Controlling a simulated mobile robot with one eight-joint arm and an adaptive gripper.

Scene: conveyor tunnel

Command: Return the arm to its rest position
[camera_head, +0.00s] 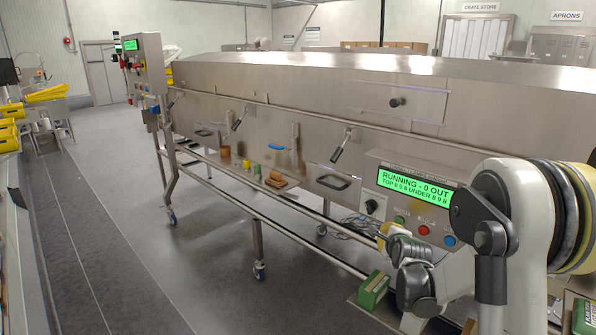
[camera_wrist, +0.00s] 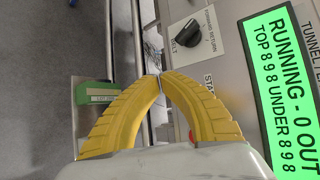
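My arm stands at the right of the head view, its white links bent in front of the tunnel's control panel (camera_head: 385,180). My gripper (camera_head: 381,236) is beside the lower edge of that panel. In the wrist view its two yellow fingers (camera_wrist: 160,78) curve in and their tips meet, with nothing seen between them. The panel's green display (camera_head: 414,187) reads "RUNNING - 0 OUT". A black knob (camera_head: 371,206) and green (camera_head: 400,219), red (camera_head: 423,230) and blue (camera_head: 449,240) buttons sit below it. The knob (camera_wrist: 186,33) shows ahead of the fingertips in the wrist view.
The long steel tunnel (camera_head: 300,90) fills the middle, with a rail and legs along its front. A green box (camera_head: 373,290) sits on a plate below my gripper. Small items, including a brown block (camera_head: 276,180), lie on the ledge. The floor (camera_head: 130,200) at left is open.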

